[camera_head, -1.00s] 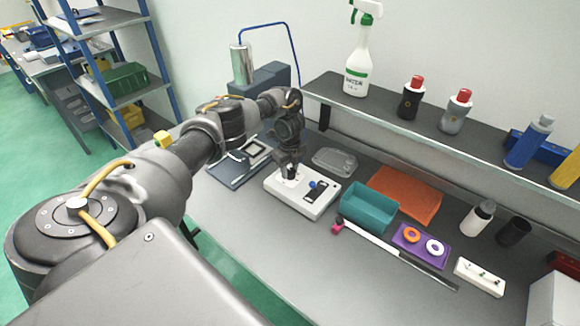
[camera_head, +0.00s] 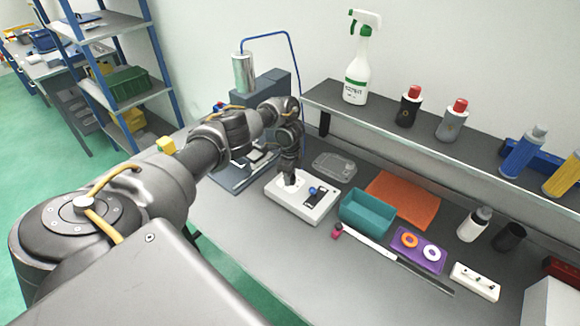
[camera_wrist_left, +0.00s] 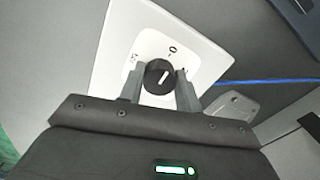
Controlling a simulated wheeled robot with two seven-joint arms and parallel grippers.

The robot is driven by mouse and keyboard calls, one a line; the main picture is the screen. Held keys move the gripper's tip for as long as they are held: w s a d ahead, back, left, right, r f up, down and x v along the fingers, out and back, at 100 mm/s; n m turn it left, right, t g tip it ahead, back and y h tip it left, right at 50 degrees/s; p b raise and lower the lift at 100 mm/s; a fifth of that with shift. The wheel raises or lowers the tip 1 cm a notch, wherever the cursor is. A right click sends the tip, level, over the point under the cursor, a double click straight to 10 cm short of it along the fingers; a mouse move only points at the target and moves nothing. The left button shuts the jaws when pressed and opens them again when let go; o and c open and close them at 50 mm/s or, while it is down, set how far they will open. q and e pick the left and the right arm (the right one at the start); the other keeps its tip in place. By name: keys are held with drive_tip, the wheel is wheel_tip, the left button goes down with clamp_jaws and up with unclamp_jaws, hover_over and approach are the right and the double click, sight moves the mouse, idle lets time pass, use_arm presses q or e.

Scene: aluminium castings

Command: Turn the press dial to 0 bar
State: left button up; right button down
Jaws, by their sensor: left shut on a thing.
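The press control box (camera_head: 318,208) is a white slab on the bench, with a blue button (camera_head: 312,190) and a dark slot on top. My left gripper (camera_head: 290,183) points down at the box's left part and hides the dial in the head view. In the left wrist view the black round dial (camera_wrist_left: 158,74) sits between the two fingertips of my left gripper (camera_wrist_left: 160,82), which is shut on it. Its white pointer line slants up and to the right. Printed marks surround it on a white plate; a 0 (camera_wrist_left: 172,50) shows above. My right gripper is not in view.
A long thin tool (camera_head: 385,255) lies in front of the bin. A shelf (camera_head: 400,130) with bottles runs behind. The bench front is clear.

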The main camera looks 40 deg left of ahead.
use_arm(q)
drive_tip(key=shift+a+r, duration=0.1)
drive_tip(key=o, duration=1)
drive_tip(key=shift+c, duration=0.2)
wheel_tip(320, 180, up, 3)
drive_tip(key=shift+f, duration=0.15)
wheel_tip(320, 180, up, 6)
drive_tip(key=p, duration=0.3)
drive_tip(key=shift+r+b, duration=0.25)
drive_tip(key=shift+b, duration=0.05)
drive_tip(key=shift+r, duration=0.7)
